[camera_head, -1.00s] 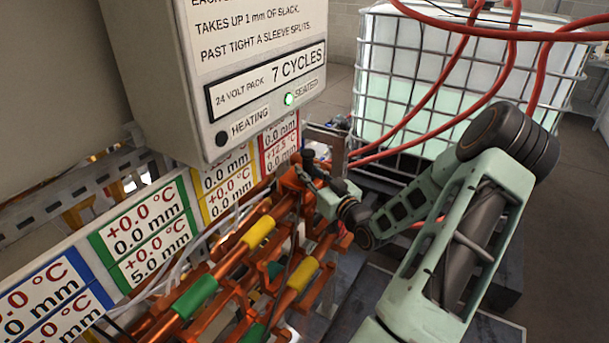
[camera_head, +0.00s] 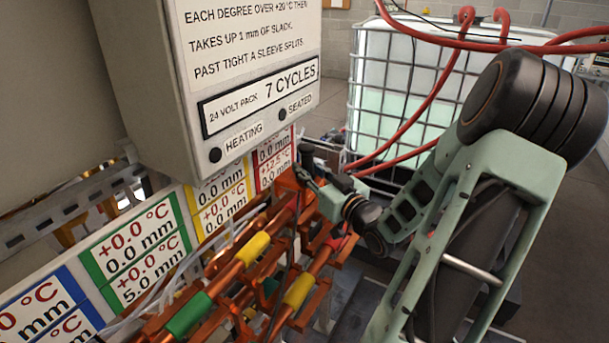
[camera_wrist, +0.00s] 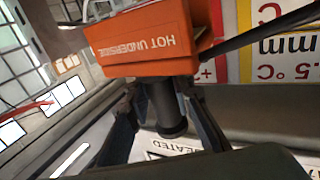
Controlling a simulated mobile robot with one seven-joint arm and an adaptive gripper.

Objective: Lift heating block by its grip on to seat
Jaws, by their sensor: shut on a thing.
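The heating block (camera_wrist: 145,42) is an orange box marked HOT UNDERSIDE. It fills the top middle of the wrist view, its lettering upside down. Its black cylindrical grip (camera_wrist: 166,112) sits between the two fingers of my gripper (camera_wrist: 163,132), which is shut on it. I cannot tell there whether the block touches the rack. The seat cannot be clearly picked out.
The orange rack of pipes with a yellow sleeve (camera_head: 252,248) and a green sleeve (camera_head: 188,315) runs along the labelled board (camera_head: 130,250). The control box (camera_head: 235,80) overhangs it; its SEATED lamp (camera_head: 282,115) is dark. Red hoses (camera_head: 425,105) and a caged tank (camera_head: 395,60) stand behind.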

